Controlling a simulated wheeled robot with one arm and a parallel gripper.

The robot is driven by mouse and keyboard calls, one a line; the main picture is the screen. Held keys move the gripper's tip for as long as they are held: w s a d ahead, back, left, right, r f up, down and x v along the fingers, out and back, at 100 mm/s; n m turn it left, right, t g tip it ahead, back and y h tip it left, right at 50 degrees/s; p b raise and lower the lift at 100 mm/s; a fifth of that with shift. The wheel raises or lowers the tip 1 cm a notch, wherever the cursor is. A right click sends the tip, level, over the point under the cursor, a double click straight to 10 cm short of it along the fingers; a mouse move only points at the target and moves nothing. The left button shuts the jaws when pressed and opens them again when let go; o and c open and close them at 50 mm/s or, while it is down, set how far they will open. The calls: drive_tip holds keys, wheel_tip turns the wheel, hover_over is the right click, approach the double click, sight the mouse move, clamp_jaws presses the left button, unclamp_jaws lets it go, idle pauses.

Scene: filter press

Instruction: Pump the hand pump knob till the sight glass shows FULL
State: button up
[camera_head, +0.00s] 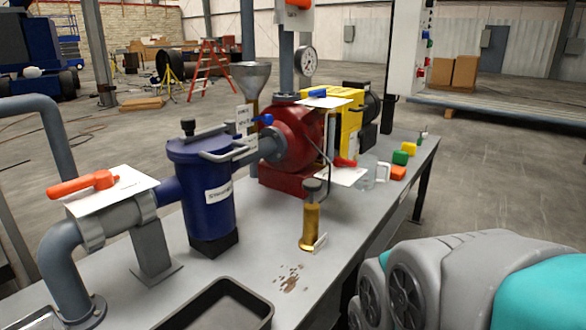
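The hand pump (310,224) is a short brass-coloured cylinder standing upright on the grey bench, in front of the red pump. Its dark round knob (312,186) sits on top, above the brass body. A slim upright tube (331,132) stands behind it beside the red pump housing; it may be the sight glass, but I cannot read any level or FULL mark on it. My grey and teal arm fills the lower right, apart from the hand pump. My gripper is not in view.
The bench (262,262) carries a blue filter pot (207,205), a red pump (300,140), an orange-handled valve (84,184), a black tray (222,306) and a clear jug (378,174). Brown spots (290,279) mark the bench before the hand pump. Coloured blocks lie at right.

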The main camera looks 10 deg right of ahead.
clamp_jaws()
idle(1.6)
